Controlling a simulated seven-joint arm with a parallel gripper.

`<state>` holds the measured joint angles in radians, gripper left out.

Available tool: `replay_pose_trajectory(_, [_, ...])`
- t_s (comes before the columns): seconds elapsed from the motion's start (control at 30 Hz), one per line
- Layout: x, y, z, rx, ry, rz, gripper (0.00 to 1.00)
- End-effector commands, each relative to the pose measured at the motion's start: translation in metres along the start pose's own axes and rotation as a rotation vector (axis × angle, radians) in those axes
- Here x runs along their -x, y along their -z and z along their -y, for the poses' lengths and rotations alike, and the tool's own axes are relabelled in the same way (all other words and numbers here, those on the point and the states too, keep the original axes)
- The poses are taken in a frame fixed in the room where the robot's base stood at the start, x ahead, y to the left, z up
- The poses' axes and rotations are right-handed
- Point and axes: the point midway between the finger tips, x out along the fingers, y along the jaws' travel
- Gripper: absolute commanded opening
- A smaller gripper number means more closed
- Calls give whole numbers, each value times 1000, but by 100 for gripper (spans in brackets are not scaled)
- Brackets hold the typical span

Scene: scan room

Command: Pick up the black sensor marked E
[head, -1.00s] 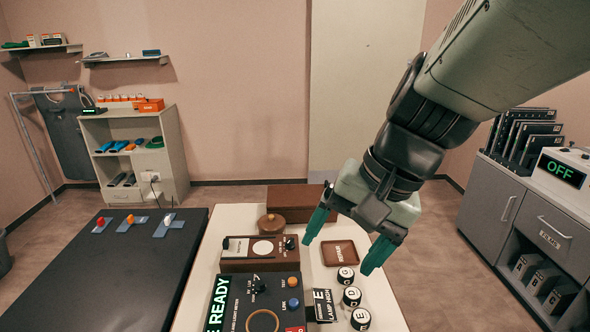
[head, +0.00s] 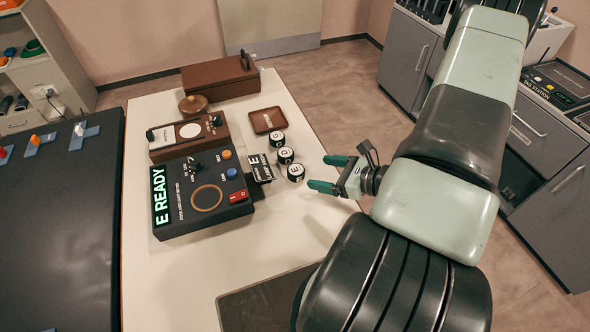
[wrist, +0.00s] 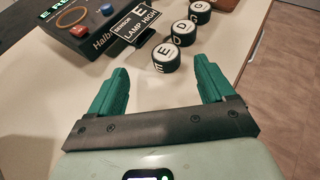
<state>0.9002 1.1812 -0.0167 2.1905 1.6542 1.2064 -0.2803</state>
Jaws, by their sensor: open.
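The black sensor marked E (head: 296,173) is a short black cylinder with a white top, standing upright on the cream table (head: 265,235). It is the nearest to my gripper in a row of three; the sensor marked D (head: 286,155) and a third sensor (head: 277,139) stand behind it. In the wrist view the E sensor (wrist: 166,57) shows its letter on top and side, just beyond the fingertips and between their lines. My gripper (head: 319,173) is open and empty, its green fingers pointing at the E sensor without holding it.
A dark meter box (head: 180,222) reading "E READY" stands left of the sensors, with a card (head: 261,168) reading "SENSOR E LAMP HIGH" at its side. A brown tray (head: 256,122), a brown instrument (head: 165,148) and a wooden box (head: 210,80) lie farther back. The table's front middle is clear.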

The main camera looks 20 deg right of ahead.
Motion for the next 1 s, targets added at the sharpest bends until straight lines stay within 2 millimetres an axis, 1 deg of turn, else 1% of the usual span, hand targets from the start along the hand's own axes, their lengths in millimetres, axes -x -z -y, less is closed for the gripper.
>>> replay_pose_trajectory(0.03, [1, 9, -1, -29, 21, -1, 82])
replay_pose_trajectory(0.1, [-1, 16, 0, -48, 40, -3, 82])
replay_pose_trajectory(0.17, [-6, 18, 0, -53, 45, -3, 82])
replay_pose_trajectory(0.4, [-43, 18, 2, -51, 43, -4, 82])
replay_pose_trajectory(0.63, [-62, 18, 3, -52, 43, -4, 82])
replay_pose_trajectory(0.83, [-92, 18, 5, -51, 41, -4, 82])
replay_pose_trajectory(0.9, [-100, 18, 6, -51, 43, -4, 82])
replay_pose_trajectory(1.0, [-106, 18, 7, -52, 43, -4, 82])
